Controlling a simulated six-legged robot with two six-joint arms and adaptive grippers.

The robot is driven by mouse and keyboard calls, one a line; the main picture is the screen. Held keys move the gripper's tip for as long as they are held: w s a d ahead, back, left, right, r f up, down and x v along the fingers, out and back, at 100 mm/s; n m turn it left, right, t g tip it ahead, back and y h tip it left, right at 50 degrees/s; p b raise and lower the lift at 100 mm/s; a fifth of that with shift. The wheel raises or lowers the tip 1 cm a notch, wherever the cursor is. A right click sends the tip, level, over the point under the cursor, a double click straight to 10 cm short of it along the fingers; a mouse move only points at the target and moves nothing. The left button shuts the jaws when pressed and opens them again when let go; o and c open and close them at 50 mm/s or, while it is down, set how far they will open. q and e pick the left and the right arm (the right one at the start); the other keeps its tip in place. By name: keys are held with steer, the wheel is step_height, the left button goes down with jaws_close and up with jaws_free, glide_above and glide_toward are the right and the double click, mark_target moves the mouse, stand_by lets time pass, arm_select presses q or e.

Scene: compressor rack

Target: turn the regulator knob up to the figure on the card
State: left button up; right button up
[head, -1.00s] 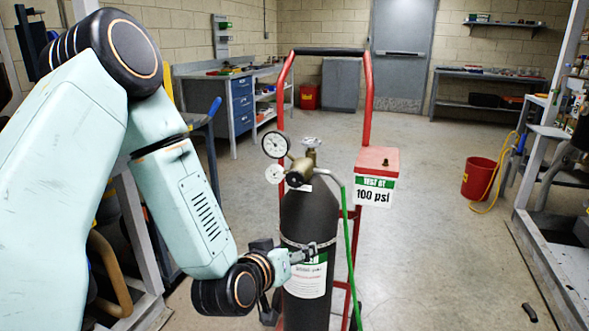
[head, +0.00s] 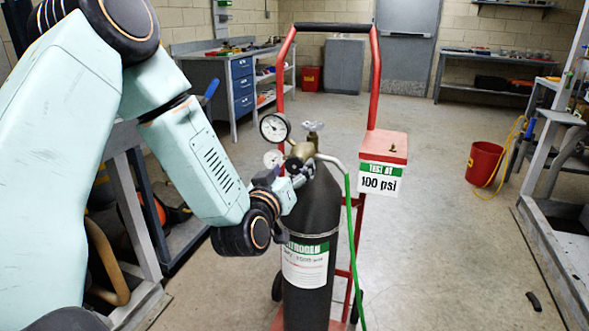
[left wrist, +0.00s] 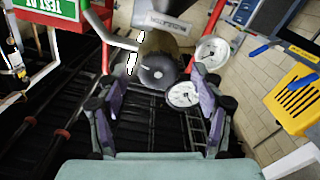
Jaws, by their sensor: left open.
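The regulator knob (left wrist: 158,72) is a dark round knob on the brass regulator (head: 301,153) atop a black gas cylinder (head: 308,210). My left gripper (head: 297,178) is open at the cylinder's shoulder, just below the regulator. In the left wrist view the open fingers (left wrist: 163,82) stand either side of the knob, with no clear contact; how far ahead it lies I cannot tell. The large gauge (head: 274,127) and small gauge (head: 273,159) have needles too small to read. The card (head: 380,178) reads "100 psi". My right gripper is not in view.
A red hand truck (head: 371,80) carries the cylinder, with a red box (head: 385,146) above the card. A green hose (head: 349,225) runs down from the regulator. A red bucket (head: 484,164) stands on the right. The floor between is open.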

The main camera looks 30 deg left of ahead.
arm_select(q)
steer(key=shift+w+a, duration=0.1)
steer(key=shift+w, duration=0.55)
steer(key=shift+w+r, duration=0.2)
steer(key=shift+w, duration=0.15)
steer(key=shift+w+a+f, duration=0.15)
steer(key=shift+w+a, duration=0.05)
steer(key=shift+w, duration=0.05)
steer(key=shift+s+d, duration=0.1)
steer(key=shift+s, duration=0.05)
steer(key=c, duration=1.2)
